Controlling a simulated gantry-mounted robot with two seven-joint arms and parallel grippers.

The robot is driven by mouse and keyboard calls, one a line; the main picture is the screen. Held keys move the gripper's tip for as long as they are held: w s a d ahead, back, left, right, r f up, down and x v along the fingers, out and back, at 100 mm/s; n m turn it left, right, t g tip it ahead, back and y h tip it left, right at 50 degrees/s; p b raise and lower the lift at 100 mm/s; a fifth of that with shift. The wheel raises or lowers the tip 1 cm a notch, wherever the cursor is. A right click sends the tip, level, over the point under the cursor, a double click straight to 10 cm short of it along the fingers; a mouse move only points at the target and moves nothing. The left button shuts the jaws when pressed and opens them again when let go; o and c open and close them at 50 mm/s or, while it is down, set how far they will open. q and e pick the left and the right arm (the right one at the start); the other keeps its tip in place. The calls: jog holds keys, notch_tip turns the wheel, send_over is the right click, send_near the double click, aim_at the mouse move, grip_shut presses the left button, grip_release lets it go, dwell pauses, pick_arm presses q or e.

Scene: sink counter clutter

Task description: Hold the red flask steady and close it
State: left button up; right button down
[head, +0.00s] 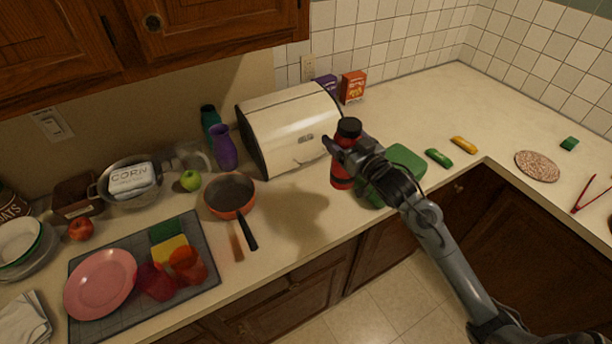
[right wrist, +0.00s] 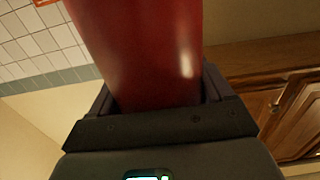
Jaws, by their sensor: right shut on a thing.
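The red flask (head: 342,172) is upright in front of the cream bread bin, at the right of its front edge. A black cap (head: 348,127) sits at its top; I cannot tell whether it is tight or loose. My right gripper (head: 345,150) is shut around the flask's upper body, below the cap. In the right wrist view the red flask body (right wrist: 140,50) fills the space between the fingers (right wrist: 155,100). I cannot tell if the flask's base touches the counter. My left gripper is not in view.
The bread bin (head: 290,125) stands just behind the flask. A green box-like thing (head: 405,160) is right of it, partly behind my arm. An orange pan (head: 230,193) lies to the left, beyond bare counter. A grey mat (head: 200,235) with a pink plate (head: 100,284) is further left.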

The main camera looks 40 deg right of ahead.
jog(key=w+a+f, duration=0.5)
jog(key=w+f, duration=0.1)
jog(key=w, duration=0.3)
jog(key=shift+a, duration=0.35)
jog(key=shift+s+f, duration=0.1)
jog(key=shift+f, duration=2.1)
grip_release()
jog(key=shift+f, duration=0.1)
